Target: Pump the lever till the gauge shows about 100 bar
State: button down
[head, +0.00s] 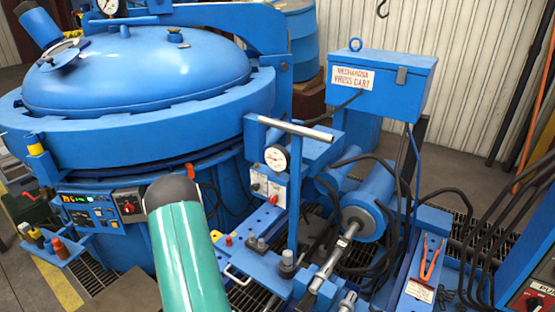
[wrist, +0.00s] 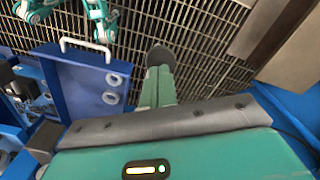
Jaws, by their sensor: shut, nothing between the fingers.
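The pump lever (head: 294,195) in the head view is an upright blue bar topped by a pale crossbar handle, standing almost vertical at the front of the press cart. A round white gauge (head: 276,158) sits just left of it; its reading is too small to tell. The body of my gripper (wrist: 160,150), teal with a grey band, fills the bottom of the wrist view. It is shut and empty, over grating and blue metalwork, apart from the lever. The head view shows my teal arm left of the lever, but not clearly the gripper.
A large blue furnace lid (head: 135,75) fills the left. A blue box labelled as press cart (head: 385,80) stands behind the lever. A horizontal cylinder (head: 365,212) and black hoses crowd its right. Pliers with orange handles (head: 431,262) lie at right.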

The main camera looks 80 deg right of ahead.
jog(key=shift+a+f, duration=0.15)
jog(key=shift+f, duration=0.45)
dwell(0.5)
notch_tip(320, 180, up, 10)
jog(key=s+d, duration=0.1)
jog(key=d, duration=0.1)
notch_tip(320, 180, up, 5)
jog(key=shift+f, duration=0.1)
dwell(0.5)
